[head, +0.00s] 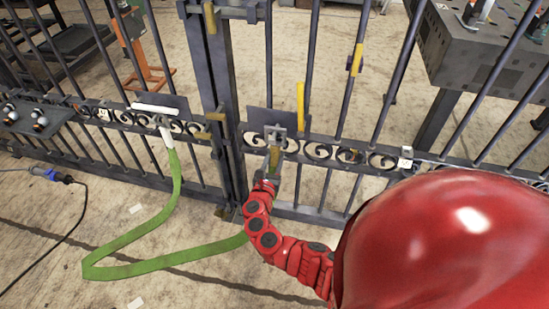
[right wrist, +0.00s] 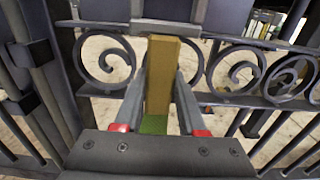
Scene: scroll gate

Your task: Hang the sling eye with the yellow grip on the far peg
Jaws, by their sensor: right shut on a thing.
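The green sling (head: 165,262) runs from the left part of the gate down to the floor and across to my right gripper. Its left end has a white grip (head: 167,136) at a bracket on the gate. My right gripper (head: 273,170) is shut on the yellow grip (right wrist: 160,75), which stands upright between the fingers; it also shows in the head view (head: 274,158). A bit of green sling (right wrist: 153,124) shows below it. The grip's top is at a grey bracket (head: 275,133) on the right gate leaf. I cannot tell whether the eye is around a peg. My left gripper is not in view.
The dark gate (head: 232,120) with scrollwork and upright bars spans the view close ahead. A yellow bar (head: 300,106) stands upright by the right plate. A grey table (head: 478,50) is behind the gate. A black cable (head: 70,225) lies on the left floor.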

